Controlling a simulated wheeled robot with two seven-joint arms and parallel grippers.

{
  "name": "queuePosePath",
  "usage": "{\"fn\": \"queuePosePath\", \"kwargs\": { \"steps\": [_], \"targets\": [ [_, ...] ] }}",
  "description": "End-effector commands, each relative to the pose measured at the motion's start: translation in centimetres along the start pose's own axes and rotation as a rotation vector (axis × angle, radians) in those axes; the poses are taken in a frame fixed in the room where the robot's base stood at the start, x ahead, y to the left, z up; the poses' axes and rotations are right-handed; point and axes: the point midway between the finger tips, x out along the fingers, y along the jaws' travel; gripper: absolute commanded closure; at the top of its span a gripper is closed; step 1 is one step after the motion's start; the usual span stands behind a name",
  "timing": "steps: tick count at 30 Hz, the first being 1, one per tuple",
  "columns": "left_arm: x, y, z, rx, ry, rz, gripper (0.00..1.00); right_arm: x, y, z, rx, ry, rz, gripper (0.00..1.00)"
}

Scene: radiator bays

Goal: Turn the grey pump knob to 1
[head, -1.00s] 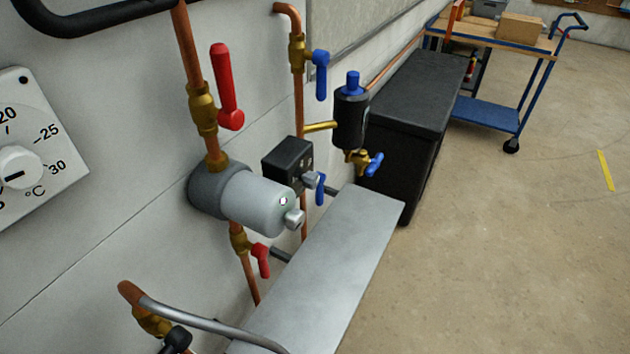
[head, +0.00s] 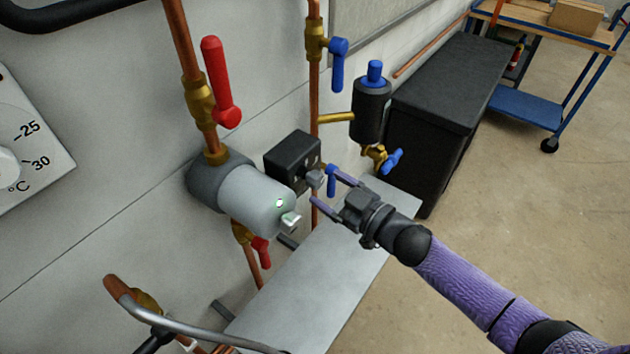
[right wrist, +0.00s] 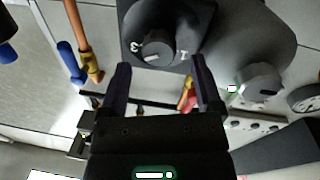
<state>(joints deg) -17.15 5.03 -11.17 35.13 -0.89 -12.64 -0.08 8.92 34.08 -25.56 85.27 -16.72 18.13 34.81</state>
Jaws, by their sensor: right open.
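The grey pump (head: 255,195) is a cylinder on the copper pipe, with a green light and a silver-grey knob (head: 290,221) on its end face. That knob also shows at the right in the right wrist view (right wrist: 262,84). Beside the pump is a black box (head: 292,158) with its own grey knob (head: 315,179). In the right wrist view the box's knob (right wrist: 157,48) looks dark, with a light mark and the numbers 3 and 1 beside it. My right gripper (head: 322,187) is open and empty, its fingers pointing at the box's knob, apparently short of it. My left gripper is out of view.
A red lever valve (head: 221,85) is above the pump, another red lever (head: 261,251) below. Blue valve levers (head: 338,62) and a black cylinder (head: 371,108) are behind the black box. A grey shelf (head: 310,290) runs below. A black chest (head: 445,105) stands beyond.

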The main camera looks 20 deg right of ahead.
Motion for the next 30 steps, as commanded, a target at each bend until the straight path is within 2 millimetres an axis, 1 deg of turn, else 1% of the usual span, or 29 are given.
{"fn": "queuePosePath", "kwargs": {
  "steps": [1,3,6,9,16,17,18,20,21,23,24,26,27,28,30],
  "targets": [
    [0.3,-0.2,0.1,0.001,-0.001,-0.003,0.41,0.9,0.0,0.1,-0.001,0.001,0.001,0.17],
    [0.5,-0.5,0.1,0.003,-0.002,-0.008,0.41,2.0,0.0,0.1,-0.001,0.0,0.001,0.17],
    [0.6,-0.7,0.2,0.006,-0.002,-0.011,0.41,2.9,0.0,0.1,0.0,-0.001,0.002,0.17],
    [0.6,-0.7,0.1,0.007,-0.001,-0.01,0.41,3.2,0.0,0.1,0.0,-0.002,0.002,0.17],
    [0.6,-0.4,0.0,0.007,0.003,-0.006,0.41,3.3,0.0,0.1,0.0,-0.003,0.002,0.17],
    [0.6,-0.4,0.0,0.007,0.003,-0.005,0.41,3.3,0.0,0.1,0.0,-0.003,0.002,0.24],
    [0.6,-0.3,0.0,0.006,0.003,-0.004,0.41,3.3,0.0,0.1,0.0,-0.003,0.002,0.32],
    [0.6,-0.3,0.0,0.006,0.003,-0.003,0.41,3.3,0.0,0.1,0.0,-0.003,0.002,0.45],
    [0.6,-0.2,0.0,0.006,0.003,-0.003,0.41,3.3,0.0,0.1,0.0,-0.003,0.002,0.53],
    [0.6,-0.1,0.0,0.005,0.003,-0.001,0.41,3.3,0.0,0.1,0.0,-0.003,0.002,0.66],
    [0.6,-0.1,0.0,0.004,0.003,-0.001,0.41,3.3,0.0,0.1,0.0,-0.003,0.002,0.74],
    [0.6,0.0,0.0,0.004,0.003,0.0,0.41,3.3,0.0,0.1,0.0,-0.003,0.002,0.87],
    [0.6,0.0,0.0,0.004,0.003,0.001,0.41,3.3,0.0,0.1,0.0,-0.003,0.002,0.96],
    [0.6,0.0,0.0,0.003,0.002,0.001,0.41,3.3,0.0,0.1,0.0,-0.003,0.002,1.0],
    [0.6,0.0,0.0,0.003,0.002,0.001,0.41,3.3,0.0,0.1,0.0,-0.003,0.002,1.0]
  ]
}}
